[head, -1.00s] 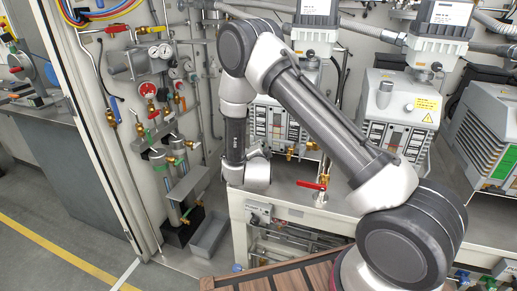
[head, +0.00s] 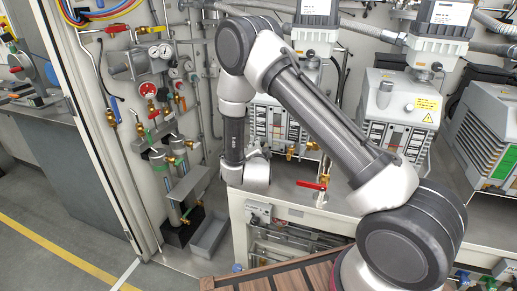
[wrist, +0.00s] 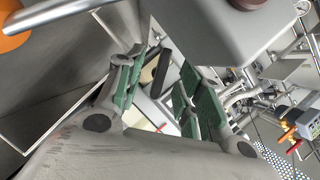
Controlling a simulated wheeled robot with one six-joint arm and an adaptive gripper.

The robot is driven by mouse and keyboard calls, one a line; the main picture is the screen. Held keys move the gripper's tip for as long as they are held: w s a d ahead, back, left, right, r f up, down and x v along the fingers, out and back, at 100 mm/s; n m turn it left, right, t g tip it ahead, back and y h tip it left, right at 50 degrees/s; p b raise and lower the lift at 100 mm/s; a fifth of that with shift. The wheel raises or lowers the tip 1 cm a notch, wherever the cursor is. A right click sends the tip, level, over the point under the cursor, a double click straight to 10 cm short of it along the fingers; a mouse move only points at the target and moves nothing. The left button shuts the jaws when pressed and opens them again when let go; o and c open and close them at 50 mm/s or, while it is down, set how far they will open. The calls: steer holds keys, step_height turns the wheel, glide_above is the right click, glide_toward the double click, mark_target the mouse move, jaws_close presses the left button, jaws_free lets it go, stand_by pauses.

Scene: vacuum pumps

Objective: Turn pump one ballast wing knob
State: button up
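My gripper (wrist: 160,92) shows in the wrist view with two green-padded fingers apart. Beyond the gap is a dark elongated piece (wrist: 162,72) beside a pale surface; I cannot tell whether it is the wing knob or whether it is touched. In the head view the fingers are hidden; my wrist end hangs at the left side of the leftmost pump (head: 270,122), which my arm partly covers. I cannot tell from the labels which pump is pump one. No ballast wing knob can be made out for certain in the head view.
A red-handled valve (head: 312,186) and brass fittings (head: 299,151) stand at the leftmost pump's front. A second pump (head: 397,115) and a grey ribbed unit (head: 490,135) are to the right. Pipes and gauges (head: 160,52) fill the left wall. A grey box overhangs the wrist view (wrist: 215,32).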

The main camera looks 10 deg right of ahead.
steer(key=shift+s+a+r, duration=0.15)
steer(key=shift+s, duration=0.4)
steer(key=v, duration=0.6)
stand_by(0.4)
steer(key=shift+c, duration=0.2)
steer(key=shift+c, duration=0.4)
steer(key=d+n+y, duration=0.1)
steer(key=d+r+n+g+y, duration=0.1)
steer(key=y, duration=0.1)
steer(key=s+d+r+n+y, duration=0.1)
steer(key=y, duration=0.1)
steer(key=shift+s+d+r, duration=0.1)
steer(key=shift+s+d, duration=0.05)
